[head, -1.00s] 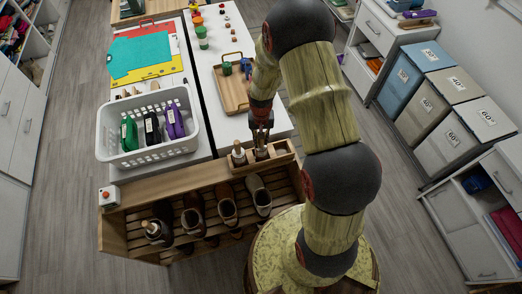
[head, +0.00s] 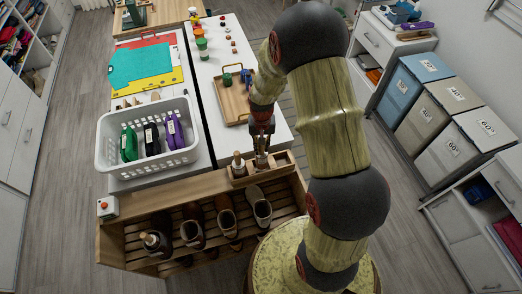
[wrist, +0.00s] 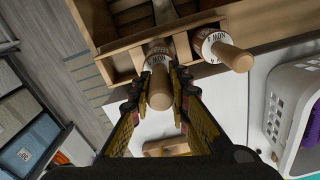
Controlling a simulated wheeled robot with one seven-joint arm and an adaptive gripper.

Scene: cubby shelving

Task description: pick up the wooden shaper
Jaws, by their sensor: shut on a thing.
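A wooden shaper (wrist: 160,88) with a rounded pale handle and a white printed label band stands in a small wooden box at the rack's top edge. My gripper (wrist: 160,100) is shut on its handle, with one finger on each side. In the head view my gripper (head: 262,140) points down over the box, and the held shaper (head: 262,160) shows only partly below the fingers. A second, similar shaper (wrist: 232,55) stands close beside it in the same box and also shows in the head view (head: 238,162).
The slatted wooden rack (head: 115,245) holds several shoes, one with a shaper-like handle (head: 150,239) at left. A wooden tray (head: 233,108) lies beyond my gripper. Storage bins (head: 445,150) stand at right.

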